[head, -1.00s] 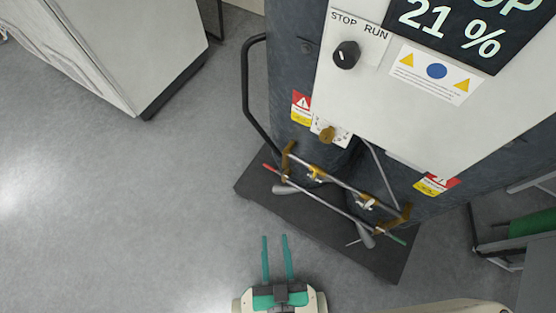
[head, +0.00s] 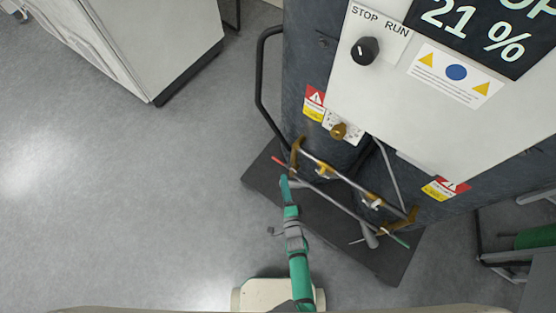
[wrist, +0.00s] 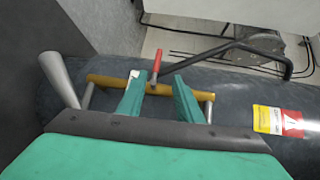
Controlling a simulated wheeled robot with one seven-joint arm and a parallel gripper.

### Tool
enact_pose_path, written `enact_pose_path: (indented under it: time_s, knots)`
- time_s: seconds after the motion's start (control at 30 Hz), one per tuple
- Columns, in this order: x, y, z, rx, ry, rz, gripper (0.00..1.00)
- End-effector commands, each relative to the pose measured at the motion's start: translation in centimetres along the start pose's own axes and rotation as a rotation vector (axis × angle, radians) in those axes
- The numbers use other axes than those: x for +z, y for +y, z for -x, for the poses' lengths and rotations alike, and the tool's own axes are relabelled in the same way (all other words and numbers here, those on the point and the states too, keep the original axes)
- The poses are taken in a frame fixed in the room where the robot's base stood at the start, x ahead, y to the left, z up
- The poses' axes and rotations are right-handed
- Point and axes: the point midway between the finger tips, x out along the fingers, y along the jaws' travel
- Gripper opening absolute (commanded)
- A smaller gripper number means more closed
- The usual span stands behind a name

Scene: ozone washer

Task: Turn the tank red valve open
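The red valve (head: 277,160) is a thin red lever at the left end of the pipework on the tank unit in the head view. In the wrist view the red valve (wrist: 155,66) stands up from a brass-coloured bar (wrist: 103,80), in the gap between my fingertips. My gripper (head: 284,182) is just below the red lever in the head view. In the wrist view my gripper (wrist: 157,82) has its two green fingers spread apart, and neither clearly touches the lever. The fingers cover part of the brass bar.
A green-tipped lever (head: 400,242) is at the pipework's right end. A grey cone (head: 369,235) points down nearby; another grey cone (wrist: 60,80) is left of my fingers. A black handle (head: 262,95) flanks the tank. A white cabinet (head: 165,45) stands left; floor between is clear.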

Motion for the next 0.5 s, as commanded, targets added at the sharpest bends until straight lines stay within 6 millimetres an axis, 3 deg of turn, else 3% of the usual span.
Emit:
enact_pose_path:
  time_s: [0.33,0.5]
  knots:
    - [0.6,0.6,-3.4,-0.004,-0.005,-0.097,0.32]
    - [0.6,0.6,-6.1,-0.004,-0.005,-0.097,0.32]
